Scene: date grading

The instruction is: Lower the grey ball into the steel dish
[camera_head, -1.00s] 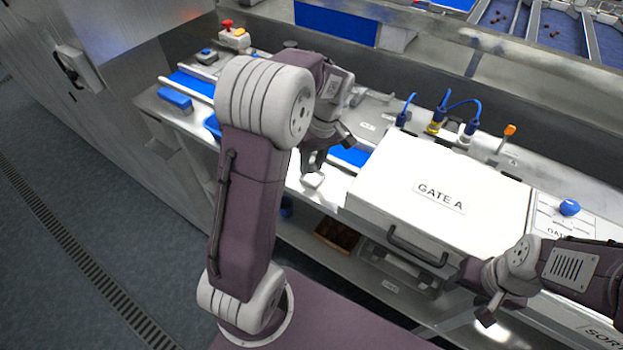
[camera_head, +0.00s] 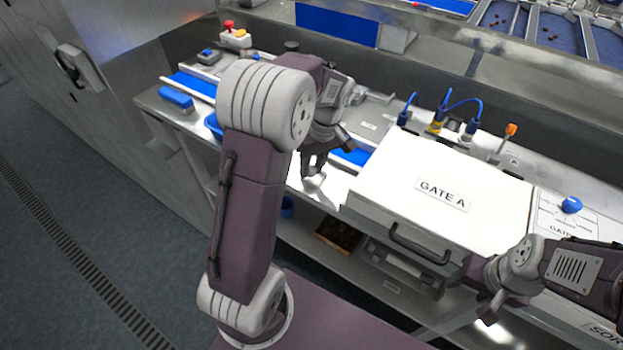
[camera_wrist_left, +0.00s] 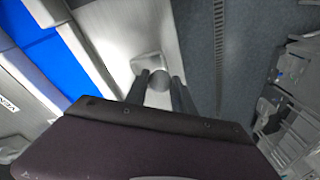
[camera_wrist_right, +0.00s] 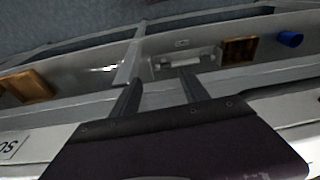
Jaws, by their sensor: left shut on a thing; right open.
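The grey ball (camera_wrist_left: 159,82) is between the fingertips of my left gripper (camera_wrist_left: 160,88), which is shut on it. The steel dish (camera_wrist_left: 149,63) shows just beyond the ball in the left wrist view, its near edge close to the ball. In the head view the dish (camera_head: 314,183) lies on the bench edge, just below my left gripper (camera_head: 314,165); the ball is not clear there. I cannot tell the exact gap between ball and dish. My right gripper (camera_head: 490,308) is open and empty in front of the bench; its spread fingers show in the right wrist view (camera_wrist_right: 160,92).
The white GATE A box (camera_head: 430,180) stands right of the dish. A blue belt (camera_head: 350,155) runs behind the left gripper. A blue brush (camera_head: 176,98) lies at the left bench end. A blue knob (camera_head: 571,205) is at right. Open floor lies in front of the bench.

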